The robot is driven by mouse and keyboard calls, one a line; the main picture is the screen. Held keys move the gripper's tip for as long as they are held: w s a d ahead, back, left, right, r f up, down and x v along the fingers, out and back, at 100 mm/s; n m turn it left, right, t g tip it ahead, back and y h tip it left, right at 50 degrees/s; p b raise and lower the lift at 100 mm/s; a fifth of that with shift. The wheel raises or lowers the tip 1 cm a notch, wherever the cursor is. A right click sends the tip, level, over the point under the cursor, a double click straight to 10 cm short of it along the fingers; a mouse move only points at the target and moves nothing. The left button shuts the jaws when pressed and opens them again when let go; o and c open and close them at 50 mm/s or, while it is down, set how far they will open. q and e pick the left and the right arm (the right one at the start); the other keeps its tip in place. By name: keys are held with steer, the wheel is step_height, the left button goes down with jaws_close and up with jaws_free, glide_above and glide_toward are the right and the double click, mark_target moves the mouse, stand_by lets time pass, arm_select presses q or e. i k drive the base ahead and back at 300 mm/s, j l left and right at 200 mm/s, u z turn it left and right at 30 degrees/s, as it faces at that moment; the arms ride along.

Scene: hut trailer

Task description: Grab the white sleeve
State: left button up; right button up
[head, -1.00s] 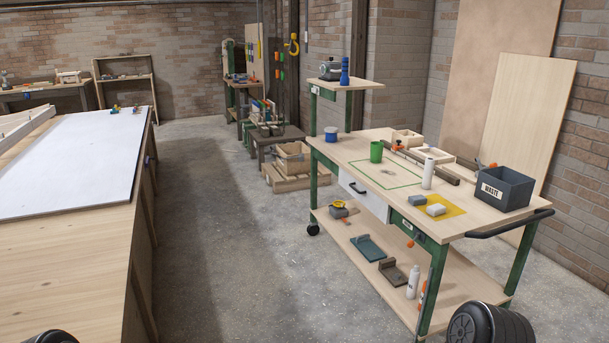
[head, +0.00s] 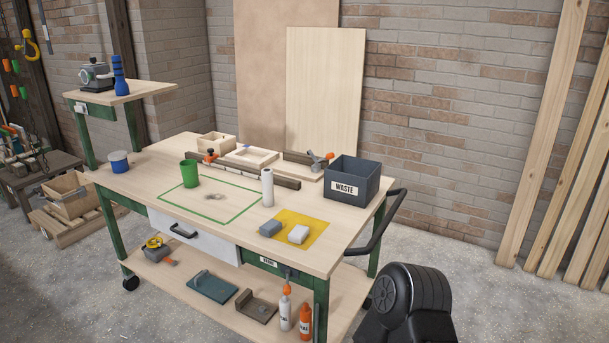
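A white upright cylinder, which looks like the white sleeve (head: 267,188), stands on the wooden top of the green-legged cart (head: 150,165). It is at the right edge of a green outlined rectangle, left of the yellow mat (head: 318,222). Nothing touches it, and its whole front side shows. Neither of my grippers is in the head view; only a black part of my own arm shows at the lower right.
A green cup (head: 190,174) stands left of the sleeve. A grey waste bin (head: 365,185) is to its right, and wooden trays (head: 250,157) and a dark bar (head: 270,178) lie behind it. Two blocks lie on the mat. Clear floor (head: 480,300) lies right of the cart.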

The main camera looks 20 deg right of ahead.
mark_target(266, 173)
steer(key=i+j+z, duration=0.2)
steer(key=z, duration=0.15)
steer(key=i+j+z, duration=0.45)
steer(key=j+z, duration=0.25)
steer(key=i+j+z, duration=0.15)
steer(key=j+z, duration=0.2)
steer(key=i+j+z, duration=0.1)
steer(key=j+z, duration=0.6)
steer(key=i+j, duration=0.05)
steer(key=j, duration=0.05)
